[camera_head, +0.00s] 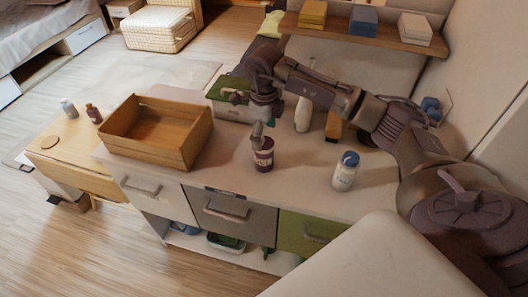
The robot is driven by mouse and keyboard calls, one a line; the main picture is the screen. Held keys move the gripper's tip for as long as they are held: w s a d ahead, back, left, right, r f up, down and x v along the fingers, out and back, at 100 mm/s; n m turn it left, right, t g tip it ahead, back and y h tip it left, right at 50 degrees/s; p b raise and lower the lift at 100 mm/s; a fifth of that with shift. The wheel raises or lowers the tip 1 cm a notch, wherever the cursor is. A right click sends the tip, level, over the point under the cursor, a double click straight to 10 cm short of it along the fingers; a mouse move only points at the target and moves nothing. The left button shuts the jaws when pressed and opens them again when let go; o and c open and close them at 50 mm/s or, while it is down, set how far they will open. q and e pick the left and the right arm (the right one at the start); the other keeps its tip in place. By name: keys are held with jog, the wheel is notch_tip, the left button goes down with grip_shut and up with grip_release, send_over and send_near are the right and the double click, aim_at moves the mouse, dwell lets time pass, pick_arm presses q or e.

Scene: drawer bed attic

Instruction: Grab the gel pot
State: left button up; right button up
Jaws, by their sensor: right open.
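A small dark purple pot with a pale label, which looks like the gel pot (263,158), stands upright on the pale counter top (300,182) near its front edge. My right gripper (258,118) hangs just above and behind it, reached across from the right. The gripper is open and holds nothing that I can see. A narrow grey piece shows right over the pot's top; I cannot tell whether it touches the pot. My left gripper is out of view.
An empty wooden box (185,158) stands left of the pot. A white jar with a blue lid (345,174) stands to the right. A white bottle (303,113) and a green-topped box (228,98) stand behind. A wooden shelf (365,35) hangs above the back.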

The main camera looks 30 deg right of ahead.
aim_at(264, 142)
jog(key=shift+f+p, duration=0.55)
jog(key=shift+f, duration=1.45)
jog(key=c, duration=1.2)
jog(key=shift+r, duration=0.1)
jog(key=shift+c, duration=0.7)
jog(key=shift+r, duration=0.1)
